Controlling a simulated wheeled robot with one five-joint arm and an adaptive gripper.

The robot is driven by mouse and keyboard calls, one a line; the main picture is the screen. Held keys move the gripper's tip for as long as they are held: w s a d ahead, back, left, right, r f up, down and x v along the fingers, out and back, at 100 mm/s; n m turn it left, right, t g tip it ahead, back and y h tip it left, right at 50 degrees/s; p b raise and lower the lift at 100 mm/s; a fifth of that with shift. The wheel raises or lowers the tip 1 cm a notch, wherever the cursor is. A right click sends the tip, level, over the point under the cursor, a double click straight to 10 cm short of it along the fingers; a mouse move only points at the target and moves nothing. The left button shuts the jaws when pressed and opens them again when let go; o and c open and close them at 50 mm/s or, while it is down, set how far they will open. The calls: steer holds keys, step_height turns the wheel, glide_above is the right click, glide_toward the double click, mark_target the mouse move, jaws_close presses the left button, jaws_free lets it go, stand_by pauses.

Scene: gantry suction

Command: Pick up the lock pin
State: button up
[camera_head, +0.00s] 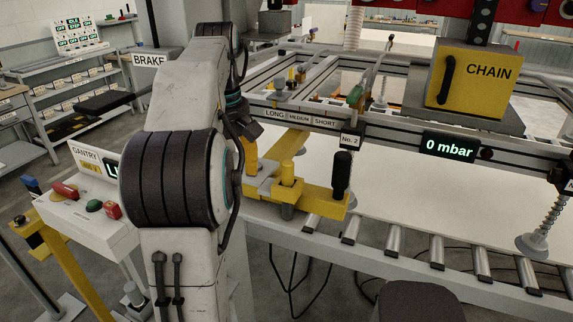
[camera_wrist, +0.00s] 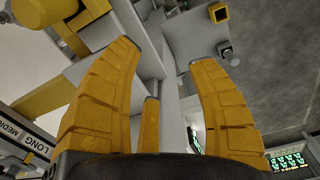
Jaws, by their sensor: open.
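I cannot tell for certain which part is the lock pin. A yellow upright knob (camera_head: 287,172) stands on a grey and yellow bracket (camera_head: 318,195) at the front of the gantry frame. A rounded yellow part shows at the upper left of the wrist view (camera_wrist: 40,14). My gripper (camera_wrist: 165,57) is open, with nothing between its yellow fingers. In the head view, my gripper (camera_head: 251,155) is beside the bracket, left of the knob, and partly hidden by my arm. Grey metal shows beyond the fingers in the wrist view.
A black handle (camera_head: 341,172) stands at the bracket's right end. The gantry rail (camera_head: 380,135) carries a No. 2 tag and a 0 mbar display (camera_head: 450,147). A roller conveyor (camera_head: 395,248) runs below. A GANTRY control box (camera_head: 90,205) stands left of my arm.

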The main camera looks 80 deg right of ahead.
step_height(320, 180, up, 6)
steer(key=m+p, duration=0.1)
steer(key=p, duration=0.2)
glide_above(287, 162)
steer(key=shift+w+f, duration=0.1)
steer(key=shift+s+f, duration=0.15)
steer(key=shift+s, duration=0.05)
steer(key=shift+f, duration=0.3)
steer(key=shift+f+b, duration=0.8)
steer(key=shift+f, duration=2.3)
jaws_close()
